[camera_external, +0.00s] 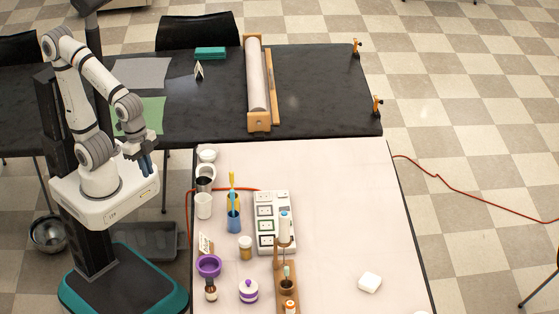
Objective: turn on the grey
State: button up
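A white panel (263,243) with several square switch or socket modules lies on the pale table. Some modules have dark or greyish frames and some look green inside. I cannot tell which one is the grey one, or whether any is on. A white bottle-like object on a wooden stand (284,267) covers its lower right part. My gripper (146,167) hangs over my own base at the left, pointing down, well apart from the panel. Its dark blue fingers are too small to tell open from shut, and nothing is clearly held.
White cups (204,205), a purple bowl (208,266) and small jars (245,248) crowd the table's left side. A white block (370,282) lies at right. The table's right half is mostly clear.

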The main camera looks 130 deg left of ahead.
jog(key=shift+n, duration=0.9)
jog(key=w+a, duration=0.4)
jog(key=w, duration=0.1)
jog(key=w+a, duration=0.2)
jog(key=w, duration=0.1)
jog(key=shift+w+r, duration=0.2)
jog(key=shift+r, duration=0.15)
grip_shut()
jog(key=n+g+b, duration=0.2)
jog(key=n, duration=0.4)
send_over(289, 208)
jog(key=s+d, duration=0.1)
jog(key=s, duration=0.1)
notch_tip(289, 208, down, 11)
jog(key=shift+w+d+f+y, duration=0.15)
jog(key=shift+w+d+y, duration=0.05)
jog(key=shift+y, duration=0.2)
jog(key=f, duration=0.8)
jog(key=w+a+f+p, duration=0.1)
jog(key=f, duration=0.4)
jog(key=shift+w+f, duration=0.1)
jog(key=shift+f, duration=0.4)
